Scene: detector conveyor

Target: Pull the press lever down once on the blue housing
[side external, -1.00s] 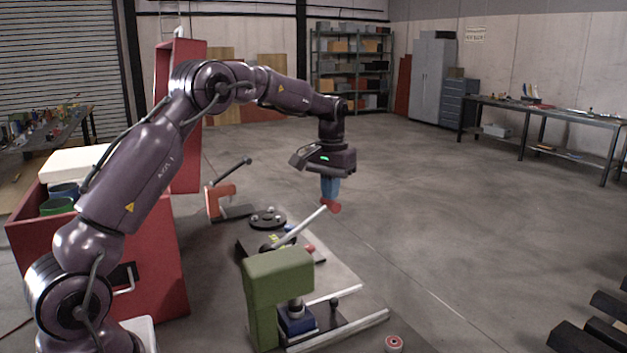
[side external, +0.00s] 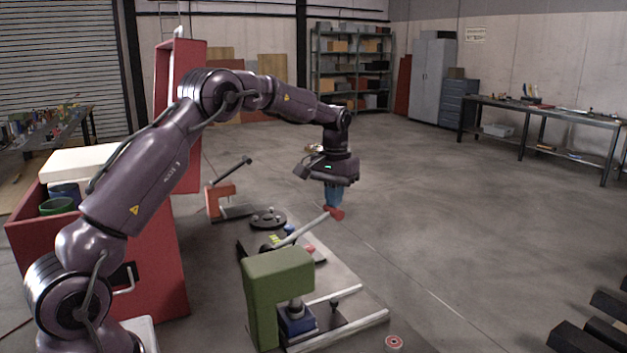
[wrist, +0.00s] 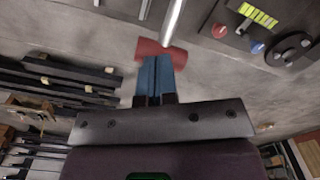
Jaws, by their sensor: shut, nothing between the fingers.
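The press has a green frame (side external: 276,272) with a blue housing (side external: 297,320) under its head. Its silver lever (side external: 303,231) slopes up to the right and ends in a red grip (side external: 337,214). My gripper (side external: 333,206) is above that end, its blue fingers pointing down, closed together and empty. In the wrist view the fingertips (wrist: 156,64) overlap the red grip (wrist: 170,52) and appear to touch it. The silver lever shaft (wrist: 174,20) runs away from the grip there.
An orange press (side external: 222,200) with a dark lever stands behind. A dark round fixture (side external: 268,218) and a dark panel with a yellow-green display (side external: 275,240) lie between. A red-topped roll (side external: 394,343) is at the front.

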